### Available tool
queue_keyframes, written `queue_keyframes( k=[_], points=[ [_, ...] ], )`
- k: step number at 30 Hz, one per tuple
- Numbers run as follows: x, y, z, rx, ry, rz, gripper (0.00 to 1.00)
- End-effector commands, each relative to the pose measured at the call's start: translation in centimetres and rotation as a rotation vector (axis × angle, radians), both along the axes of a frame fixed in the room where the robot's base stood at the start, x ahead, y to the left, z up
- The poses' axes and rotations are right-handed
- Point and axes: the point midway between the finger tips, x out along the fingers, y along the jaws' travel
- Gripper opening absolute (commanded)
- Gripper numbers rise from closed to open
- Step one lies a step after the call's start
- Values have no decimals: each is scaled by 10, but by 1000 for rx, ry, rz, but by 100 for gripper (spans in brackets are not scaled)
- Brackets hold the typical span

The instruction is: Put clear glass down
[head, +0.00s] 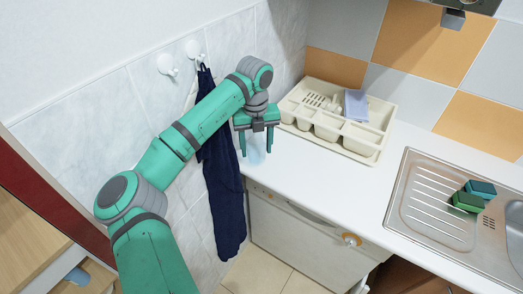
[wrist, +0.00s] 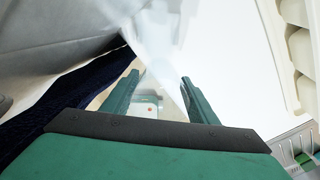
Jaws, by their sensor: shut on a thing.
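My gripper (head: 256,152) hangs fingers-down at the left end of the white counter. It is shut on the clear glass (head: 256,158), which shows as a faint, bluish see-through shape between the fingers. In the wrist view the two green fingers of my gripper (wrist: 161,80) stand apart with the glass (wrist: 157,38) as a pale, hazy shape beyond them. The glass is close to the counter's left edge; I cannot tell whether its base touches the counter (head: 310,178). Much of its outline is hard to make out.
A cream cutlery tray (head: 376,152) with a blue cloth (head: 356,105) stands behind and right of my gripper. A dark blue towel (head: 222,190) hangs at the left wall. A steel sink (head: 420,205) with sponges (head: 467,203) is at right. The counter between is clear.

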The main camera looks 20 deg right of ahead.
Motion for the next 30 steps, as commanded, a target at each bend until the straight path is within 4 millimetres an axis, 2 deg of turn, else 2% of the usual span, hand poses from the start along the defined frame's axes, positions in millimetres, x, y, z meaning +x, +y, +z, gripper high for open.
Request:
queue_keyframes(
  k=[11, 15, 18, 28, 29, 30],
  points=[
    [6, -11, -24, 0, 1, 5, 25],
    [7, -6, -45, 1, 1, 12, 25],
    [8, -5, -53, 0, 0, 13, 25],
    [7, -7, -56, -1, 1, 11, 25],
    [7, -7, -56, -1, 1, 11, 56],
    [7, -7, -56, -1, 1, 11, 65]
  ],
)
